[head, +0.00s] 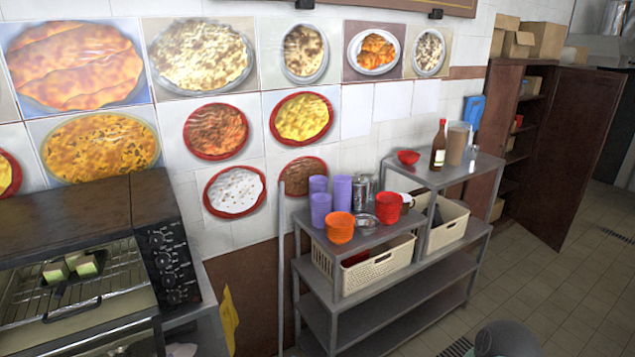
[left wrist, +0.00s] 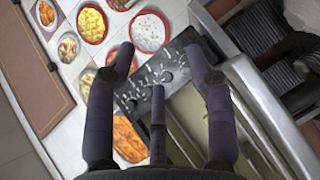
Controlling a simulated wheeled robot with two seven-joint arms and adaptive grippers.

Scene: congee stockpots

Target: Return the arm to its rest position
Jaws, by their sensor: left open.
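My left gripper (left wrist: 158,66) shows in the left wrist view with its dark fingers spread apart and nothing between them. Beyond the fingers are the oven's dark control panel (left wrist: 160,72) and food pictures on the wall; I see no contact with them. The left gripper cannot be made out in the head view. My right gripper is in neither view.
The oven (head: 80,240) stands at left with pale pieces (head: 72,266) on its rack. A grey shelf unit (head: 410,295) holds purple cups (head: 320,205), orange bowls (head: 340,228), a bottle (head: 438,148) and cream baskets (head: 375,268). Floor at right (head: 540,280) is clear.

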